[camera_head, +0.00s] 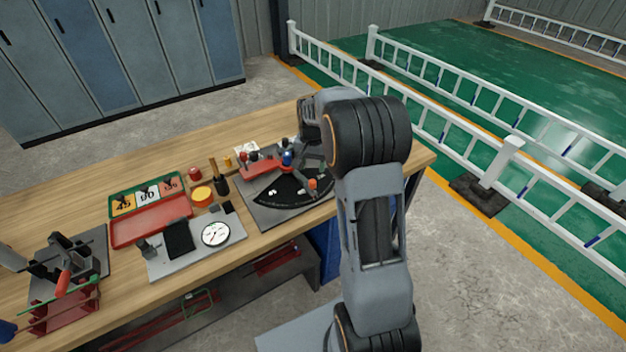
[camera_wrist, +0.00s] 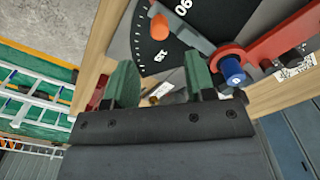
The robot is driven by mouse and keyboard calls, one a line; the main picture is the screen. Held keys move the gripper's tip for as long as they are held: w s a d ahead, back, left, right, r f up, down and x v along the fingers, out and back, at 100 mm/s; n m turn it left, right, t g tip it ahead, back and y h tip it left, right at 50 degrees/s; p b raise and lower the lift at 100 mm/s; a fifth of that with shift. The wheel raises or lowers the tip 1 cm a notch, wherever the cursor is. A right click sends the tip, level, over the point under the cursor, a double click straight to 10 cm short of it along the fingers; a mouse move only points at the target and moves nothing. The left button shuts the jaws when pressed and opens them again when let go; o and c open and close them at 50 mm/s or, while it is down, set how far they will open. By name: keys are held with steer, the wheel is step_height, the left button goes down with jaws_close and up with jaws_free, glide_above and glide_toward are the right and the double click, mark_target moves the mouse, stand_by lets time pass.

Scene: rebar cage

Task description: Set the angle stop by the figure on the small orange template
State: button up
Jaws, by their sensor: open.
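The green rack (camera_head: 183,179) on the bench holds three templates: an orange one marked 45 (camera_head: 123,205), a white one marked 90 (camera_head: 147,195) and a red one whose figure is hard to read. The angle stop has a black fan-shaped scale (camera_head: 283,192), a red bar (camera_head: 260,168) and an orange knob (camera_head: 312,183). In the wrist view the orange knob (camera_wrist: 160,28) stands over the scale between the 90 and 135 figures; a blue-capped post (camera_wrist: 232,68) stands by the red bar. My gripper (camera_wrist: 162,90) is open near the stop, its green-padded fingers apart, not around the knob.
A red tray (camera_head: 150,229), a dial gauge (camera_head: 215,234) on a grey plate, and a clamp fixture (camera_head: 68,262) stand left of the stop. Small pots and a brush stand between tray and stop. White railings (camera_head: 440,125) run beyond the bench's right end.

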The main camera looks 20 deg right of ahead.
mark_target(313, 180)
step_height(313, 180, down, 8)
steer(key=shift+r+p, duration=0.15)
steer(key=shift+p, duration=0.3)
jaws_close()
stand_by(0.4)
